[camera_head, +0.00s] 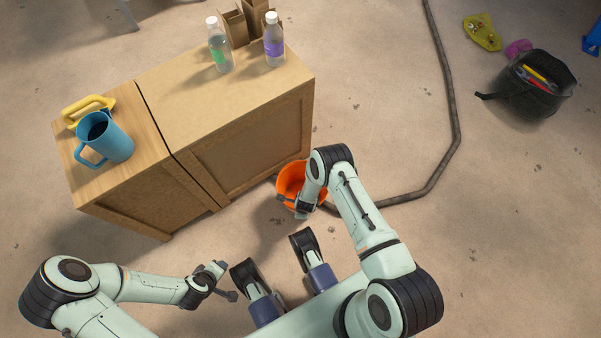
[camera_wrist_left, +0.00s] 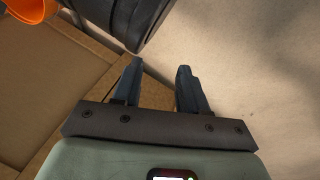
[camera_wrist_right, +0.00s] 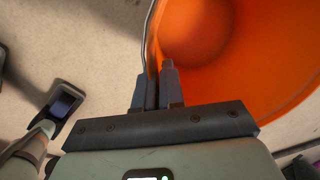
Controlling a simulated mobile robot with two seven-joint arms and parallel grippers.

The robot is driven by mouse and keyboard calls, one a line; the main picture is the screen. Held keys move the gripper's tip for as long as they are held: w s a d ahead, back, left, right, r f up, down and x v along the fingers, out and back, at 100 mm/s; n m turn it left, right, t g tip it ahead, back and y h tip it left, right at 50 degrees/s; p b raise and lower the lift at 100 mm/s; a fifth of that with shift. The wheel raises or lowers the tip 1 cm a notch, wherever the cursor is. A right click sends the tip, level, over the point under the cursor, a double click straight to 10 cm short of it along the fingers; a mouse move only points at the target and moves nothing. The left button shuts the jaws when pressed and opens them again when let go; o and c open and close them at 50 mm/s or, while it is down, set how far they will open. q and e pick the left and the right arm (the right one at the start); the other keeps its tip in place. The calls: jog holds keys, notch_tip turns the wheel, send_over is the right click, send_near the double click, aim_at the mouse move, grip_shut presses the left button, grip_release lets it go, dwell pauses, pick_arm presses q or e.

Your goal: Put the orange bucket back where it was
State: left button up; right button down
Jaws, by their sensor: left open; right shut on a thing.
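The orange bucket (camera_head: 290,180) is in front of the right end of the wooden cabinet, partly hidden by my right arm in the head view. My right gripper (camera_head: 303,205) is shut on the bucket's near rim. In the right wrist view the fingers (camera_wrist_right: 158,85) pinch the wall of the bucket (camera_wrist_right: 245,50), and I look into its empty-looking inside. A thin wire-like line runs up beside the fingers. My left gripper (camera_head: 226,282) is open and empty, apart from the bucket. Its spread fingers show in the left wrist view (camera_wrist_left: 160,85), where an orange edge (camera_wrist_left: 30,8) shows at the top left.
The cabinet (camera_head: 250,125) carries a blue pitcher (camera_head: 112,143), a yellow-handled thing (camera_head: 88,108), two bottles (camera_head: 220,50) and cardboard boxes (camera_head: 238,25). A dark hose (camera_head: 447,90) runs along the floor behind the bucket. A black tool bag (camera_head: 530,95) stands far right.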

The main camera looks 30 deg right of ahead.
pick_arm(q)
jog(key=shift+s+a+f+g+b, duration=0.15)
jog(key=shift+s+f+g+b, duration=0.25)
jog(key=shift+s+f, duration=0.7)
pick_arm(e)
notch_tip(320, 180, down, 3)
pick_arm(q)
jog(key=shift+s, duration=0.1)
pick_arm(e)
jog(key=shift+f, duration=0.1)
jog(key=c, duration=1.7)
grip_release()
jog(key=o, duration=0.5)
jog(key=shift+c, duration=0.2)
pick_arm(q)
jog(key=shift+s+f, duration=0.15)
